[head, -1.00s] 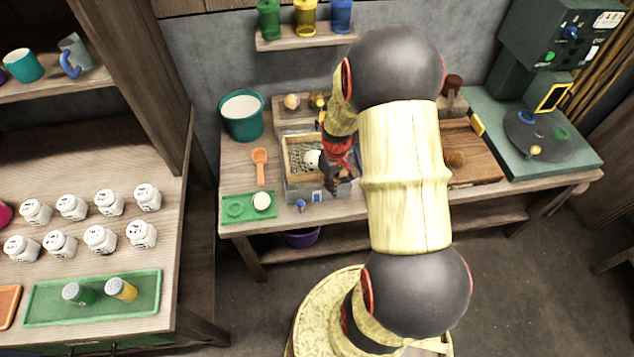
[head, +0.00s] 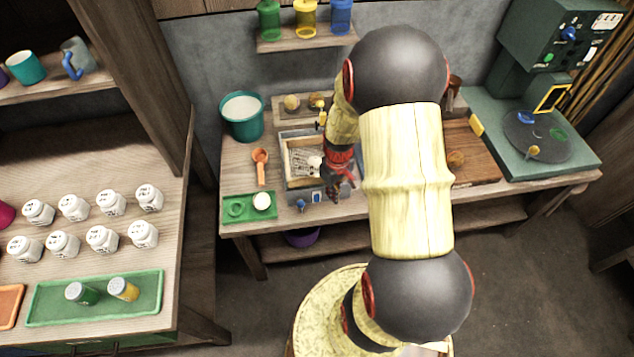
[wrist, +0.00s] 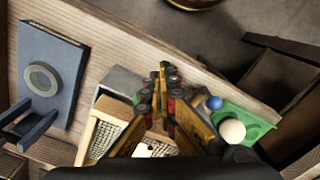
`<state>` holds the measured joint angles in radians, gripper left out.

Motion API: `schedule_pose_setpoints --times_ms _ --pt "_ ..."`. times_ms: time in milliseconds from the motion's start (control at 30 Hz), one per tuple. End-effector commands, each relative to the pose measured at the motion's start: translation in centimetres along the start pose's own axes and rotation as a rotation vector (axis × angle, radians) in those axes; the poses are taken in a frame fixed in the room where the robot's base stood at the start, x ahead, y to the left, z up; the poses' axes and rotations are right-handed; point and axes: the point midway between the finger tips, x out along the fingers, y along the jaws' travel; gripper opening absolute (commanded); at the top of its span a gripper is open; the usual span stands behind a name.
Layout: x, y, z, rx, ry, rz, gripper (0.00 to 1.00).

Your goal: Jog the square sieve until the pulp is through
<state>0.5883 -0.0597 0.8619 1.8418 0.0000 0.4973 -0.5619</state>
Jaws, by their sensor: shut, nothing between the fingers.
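The square sieve (head: 293,170) has a wooden frame and pale mesh. It sits in a grey box-like stand (head: 303,192) on the bench, and also shows in the wrist view (wrist: 85,140). A white lump of pulp (head: 315,162) lies on the mesh, its right side close to my arm. My gripper (head: 334,194) is shut and empty, low over the right front part of the sieve and stand. In the wrist view its fingers (wrist: 163,75) meet in front of the sieve and hide part of it. Contact with the frame cannot be told.
A green tray (head: 237,208) with a white ball (head: 262,201) is left of the stand. A wooden board (head: 475,150) and a green machine (head: 525,150) are right.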

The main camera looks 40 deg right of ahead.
Motion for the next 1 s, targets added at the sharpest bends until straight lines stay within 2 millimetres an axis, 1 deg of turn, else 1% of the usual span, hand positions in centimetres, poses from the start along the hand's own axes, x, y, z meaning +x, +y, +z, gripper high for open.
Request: schedule_pose_setpoints --times_ms 67,167,467,567,833,900,1000 --pt "0.0 0.1 -0.1 0.000 0.000 0.000 0.00" --pt "0.0 0.5 -0.8 0.000 0.001 0.001 0.00" --pt "0.1 2.4 -4.1 0.000 0.001 0.000 0.00" --pt "-0.1 2.2 -3.8 0.000 0.000 0.000 0.00" --pt "-0.2 0.4 -0.6 0.000 0.001 0.000 0.00" --pt "-0.1 0.1 -0.1 0.000 0.000 0.000 0.00" --pt "-0.1 0.0 0.0 0.000 0.001 0.000 0.00"
